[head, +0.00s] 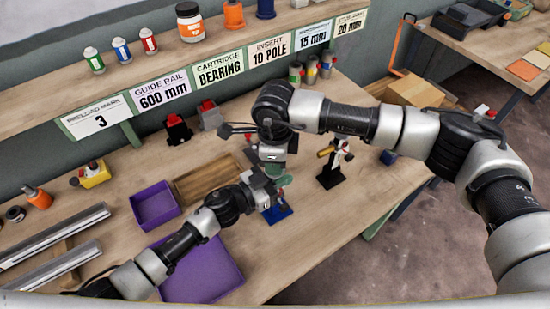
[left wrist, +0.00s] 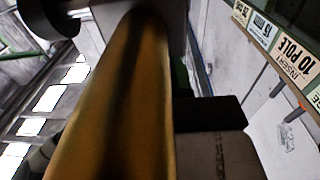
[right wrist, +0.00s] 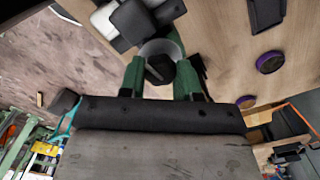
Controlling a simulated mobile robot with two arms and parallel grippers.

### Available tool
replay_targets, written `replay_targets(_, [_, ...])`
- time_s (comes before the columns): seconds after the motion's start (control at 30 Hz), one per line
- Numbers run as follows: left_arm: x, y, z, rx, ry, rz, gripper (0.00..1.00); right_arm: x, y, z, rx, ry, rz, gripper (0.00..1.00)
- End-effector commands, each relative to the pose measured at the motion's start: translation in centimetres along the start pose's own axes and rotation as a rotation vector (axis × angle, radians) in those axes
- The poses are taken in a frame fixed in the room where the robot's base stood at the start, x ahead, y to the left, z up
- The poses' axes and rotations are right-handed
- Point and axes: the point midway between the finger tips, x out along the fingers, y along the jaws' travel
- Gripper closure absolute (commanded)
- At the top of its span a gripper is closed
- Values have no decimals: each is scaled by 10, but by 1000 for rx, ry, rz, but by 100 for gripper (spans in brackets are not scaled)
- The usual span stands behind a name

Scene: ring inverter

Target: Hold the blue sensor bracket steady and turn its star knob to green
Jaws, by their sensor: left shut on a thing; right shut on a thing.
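The blue sensor bracket (head: 278,214) stands on the bench in the middle of the head view, its blue base showing below my grippers. My left gripper (head: 268,191) reaches it from the left and is shut on its upper part, which is mostly hidden. The left wrist view is filled by a blurred brown-yellow bar close to the lens. My right gripper (head: 280,180) comes down from above. In the right wrist view its green fingers (right wrist: 160,75) are shut on a dark, rounded part, the star knob (right wrist: 159,66). The knob's pointer and any green mark are hidden.
A wooden tray (head: 200,184) and purple bins (head: 155,204) lie to the left. Small red-topped devices (head: 178,131) stand behind. The bench front right of the bracket is clear.

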Motion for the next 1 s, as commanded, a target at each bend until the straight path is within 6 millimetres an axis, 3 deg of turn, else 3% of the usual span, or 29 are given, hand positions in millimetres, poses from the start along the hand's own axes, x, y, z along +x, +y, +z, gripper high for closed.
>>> replay_targets(0.5, [0,1,1,1,-1,1,100,-1,0,1,415,-3,-1,91])
replay_targets(1.0, [0,1,1,1,-1,2,100,-1,-1,1,548,-4,-2,91])
